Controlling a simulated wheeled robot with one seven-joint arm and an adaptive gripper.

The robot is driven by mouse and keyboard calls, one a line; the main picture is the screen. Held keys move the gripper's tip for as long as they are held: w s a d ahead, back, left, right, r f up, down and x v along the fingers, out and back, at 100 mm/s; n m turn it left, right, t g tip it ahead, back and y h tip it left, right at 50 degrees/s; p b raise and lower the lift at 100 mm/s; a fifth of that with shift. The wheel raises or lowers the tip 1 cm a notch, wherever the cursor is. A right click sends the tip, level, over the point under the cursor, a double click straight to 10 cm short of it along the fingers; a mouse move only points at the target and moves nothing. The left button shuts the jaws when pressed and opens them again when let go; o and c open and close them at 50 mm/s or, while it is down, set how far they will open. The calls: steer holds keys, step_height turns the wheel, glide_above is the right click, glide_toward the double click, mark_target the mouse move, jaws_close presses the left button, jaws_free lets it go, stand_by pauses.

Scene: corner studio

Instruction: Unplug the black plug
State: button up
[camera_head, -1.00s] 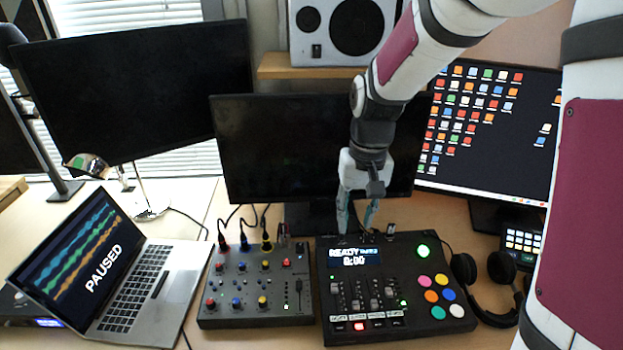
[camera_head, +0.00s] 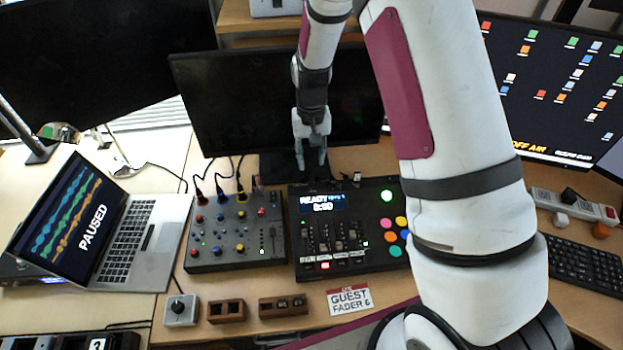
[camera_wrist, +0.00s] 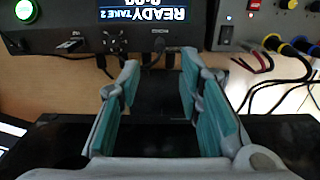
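A white power strip (camera_head: 545,198) lies at the right of the desk in the head view. A black plug (camera_head: 570,194) sits in it, beside a white plug (camera_head: 560,219) and an orange plug (camera_head: 601,230). My gripper (camera_head: 313,168) is far to its left, behind the recorder with the READY display (camera_head: 322,203). In the wrist view my gripper (camera_wrist: 160,75) has its teal-padded fingers apart with nothing held. The power strip is not in the wrist view. Dark connectors also enter the mixer's back edge.
The mixer (camera_head: 235,235) with cables stands left of the recorder. A dark monitor (camera_head: 275,100) stands close behind my gripper. A keyboard (camera_head: 580,268) lies in front of the power strip. Small boxes (camera_head: 226,311) and a guest card (camera_head: 350,300) lie at the front.

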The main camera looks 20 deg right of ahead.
mark_target(311, 179)
steer(key=shift+f, duration=0.1)
steer(key=shift+f+b, duration=1.7)
steer(key=shift+f, duration=2.7)
jaws_close()
steer(key=shift+r, duration=0.1)
steer(key=shift+r+p, duration=1.15)
steer(key=shift+r, duration=1.8)
